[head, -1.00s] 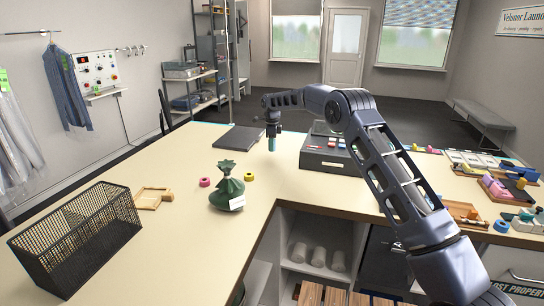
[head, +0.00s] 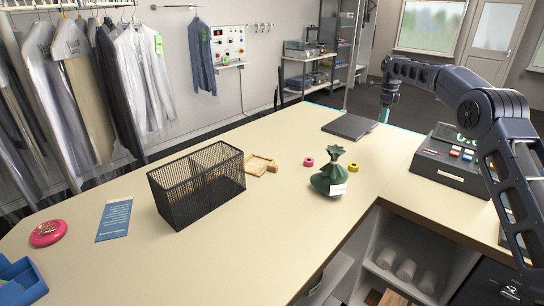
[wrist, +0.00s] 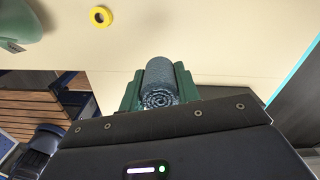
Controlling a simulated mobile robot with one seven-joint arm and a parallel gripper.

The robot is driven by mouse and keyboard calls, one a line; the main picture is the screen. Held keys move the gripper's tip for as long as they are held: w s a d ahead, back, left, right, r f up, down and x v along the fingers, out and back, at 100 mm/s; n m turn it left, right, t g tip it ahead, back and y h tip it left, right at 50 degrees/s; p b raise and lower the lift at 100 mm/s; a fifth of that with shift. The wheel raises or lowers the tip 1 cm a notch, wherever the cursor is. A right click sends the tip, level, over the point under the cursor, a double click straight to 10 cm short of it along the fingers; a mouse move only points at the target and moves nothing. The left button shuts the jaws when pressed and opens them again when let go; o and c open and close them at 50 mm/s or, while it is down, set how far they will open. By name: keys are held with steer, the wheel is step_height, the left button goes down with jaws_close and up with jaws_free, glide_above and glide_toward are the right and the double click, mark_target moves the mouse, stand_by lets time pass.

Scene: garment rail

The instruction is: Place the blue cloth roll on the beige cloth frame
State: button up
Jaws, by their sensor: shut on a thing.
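The blue cloth roll (wrist: 160,75) sits between the green fingers of my gripper (wrist: 158,88) in the wrist view, its spiral end towards the camera. My gripper (head: 386,103) is shut on it, and the roll (head: 384,115) hangs below the gripper in the head view, at the far side of the counter near the dark flat pad. A small beige frame (head: 251,169) lies flat on the counter behind the black mesh basket, well to the left of my gripper. A little tan block touches its right side.
A black mesh basket (head: 178,206) stands just in front of the beige frame. A green tied sack (head: 328,178), a pink ring (head: 308,162) and a yellow ring (head: 353,167) stand between frame and gripper. A dark case (head: 440,173) is at right.

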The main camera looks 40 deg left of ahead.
steer(key=s+a+f+n, duration=0.3)
steer(key=s+a, duration=0.7)
steer(key=s, duration=0.3)
steer(key=s+a+f+n, duration=0.3)
steer(key=s+a+n, duration=0.1)
steer(key=s+a, duration=0.7)
steer(key=s+a+f+n, duration=0.3)
steer(key=s+a, duration=0.6)
steer(key=s, duration=0.5)
steer(key=shift+a+f, duration=0.1)
steer(key=shift+f, duration=3.45)
steer(key=shift+f, duration=0.1)
steer(key=o, duration=0.9)
steer(key=shift+o, duration=0.2)
step_height(320, 180, up, 12)
